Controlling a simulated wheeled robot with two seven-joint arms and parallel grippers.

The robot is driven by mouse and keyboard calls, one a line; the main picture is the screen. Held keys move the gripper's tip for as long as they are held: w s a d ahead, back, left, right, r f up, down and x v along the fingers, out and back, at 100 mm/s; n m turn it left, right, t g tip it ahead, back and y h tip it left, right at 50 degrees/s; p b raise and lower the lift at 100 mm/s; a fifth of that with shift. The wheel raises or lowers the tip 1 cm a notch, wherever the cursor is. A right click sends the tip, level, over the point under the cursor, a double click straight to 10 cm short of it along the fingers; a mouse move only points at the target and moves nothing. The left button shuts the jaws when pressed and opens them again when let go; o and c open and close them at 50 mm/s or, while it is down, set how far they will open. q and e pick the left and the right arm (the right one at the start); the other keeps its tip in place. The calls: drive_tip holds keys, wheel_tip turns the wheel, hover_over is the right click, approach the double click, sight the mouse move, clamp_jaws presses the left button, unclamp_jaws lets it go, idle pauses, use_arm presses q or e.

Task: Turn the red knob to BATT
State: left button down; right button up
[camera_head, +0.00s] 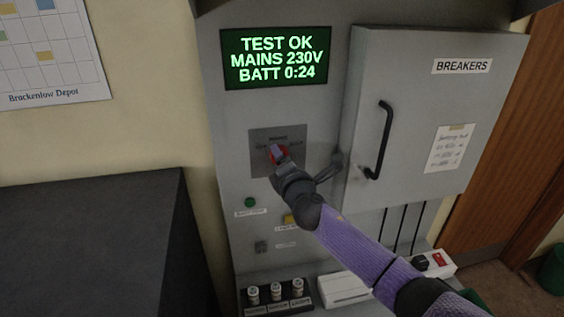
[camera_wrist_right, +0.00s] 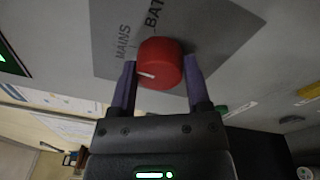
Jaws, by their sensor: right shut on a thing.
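The red knob (camera_head: 276,153) sits on a dark grey plate (camera_head: 298,134) on the console front, below the display. In the right wrist view the red knob (camera_wrist_right: 161,62) shows a short white mark on the lower left of its face. MAINS and BATT are printed on the plate (camera_wrist_right: 205,25) beyond it. My right gripper (camera_head: 281,160) reaches the knob from the lower right. Its two purple fingers are shut on the knob, one on each side, in the wrist view (camera_wrist_right: 159,82). My left gripper is not in view.
The display (camera_head: 277,58) reads TEST OK, MAINS 230V, BATT 0:24. A breaker cabinet (camera_head: 420,85) with a black handle (camera_head: 381,140) juts out right of the knob. A green button (camera_head: 250,202) and a yellow button (camera_head: 290,219) lie below the plate.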

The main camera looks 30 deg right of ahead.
drive_tip(key=m+b, duration=0.2)
drive_tip(key=m, duration=0.3)
drive_tip(key=m+h+b, duration=0.1)
drive_tip(key=m+b, duration=0.1)
drive_tip(key=m, duration=0.4)
drive_tip(key=shift+f+t, duration=0.1)
drive_tip(key=shift+t, duration=0.2)
idle(0.4)
drive_tip(key=o, duration=1.3)
drive_tip(key=shift+s+a, duration=0.1)
drive_tip(key=b+v, duration=0.1)
drive_tip(key=v, duration=0.8)
drive_tip(key=shift+s+a, duration=0.1)
drive_tip(key=shift+s, duration=0.25)
